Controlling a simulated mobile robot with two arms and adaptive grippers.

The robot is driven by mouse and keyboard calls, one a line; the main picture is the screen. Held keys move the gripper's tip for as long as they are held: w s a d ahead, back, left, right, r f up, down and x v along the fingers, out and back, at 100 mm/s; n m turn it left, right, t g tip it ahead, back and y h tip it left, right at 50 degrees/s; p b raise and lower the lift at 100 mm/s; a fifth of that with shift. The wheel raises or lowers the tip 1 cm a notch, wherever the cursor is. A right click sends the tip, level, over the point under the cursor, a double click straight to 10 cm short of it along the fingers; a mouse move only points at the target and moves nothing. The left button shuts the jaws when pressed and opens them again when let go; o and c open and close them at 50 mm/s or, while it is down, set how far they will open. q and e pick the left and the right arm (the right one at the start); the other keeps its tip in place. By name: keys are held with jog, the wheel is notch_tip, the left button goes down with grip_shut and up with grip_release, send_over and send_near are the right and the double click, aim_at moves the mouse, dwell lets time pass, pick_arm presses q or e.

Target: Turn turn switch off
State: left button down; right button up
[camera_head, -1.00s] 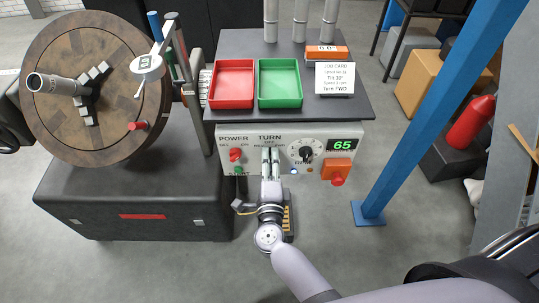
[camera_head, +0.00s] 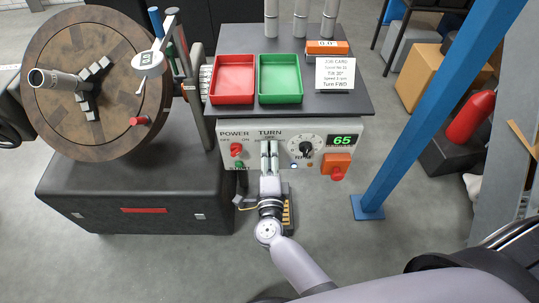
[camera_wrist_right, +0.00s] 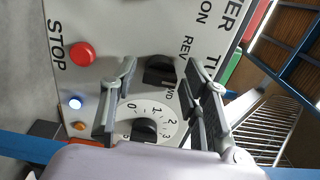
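The turn switch is a black knob (camera_wrist_right: 160,70) on the white control panel. In the right wrist view it lies between the two fingertips of my right gripper (camera_wrist_right: 163,72), with a gap on each side. The "REV" and "FWD" lettering is beside it. In the head view my right gripper (camera_head: 269,147) reaches up in front of the panel (camera_head: 206,153) below the "TURN" label and hides the switch. The gripper is open with nothing held. The switch's exact setting is hard to tell. My left gripper is not in view.
A large round table (camera_head: 95,85) stands left. Red (camera_head: 232,98) and green (camera_head: 279,97) trays sit above the panel.

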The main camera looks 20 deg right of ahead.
jog(key=shift+o, duration=0.3)
jog(key=v, duration=1.2)
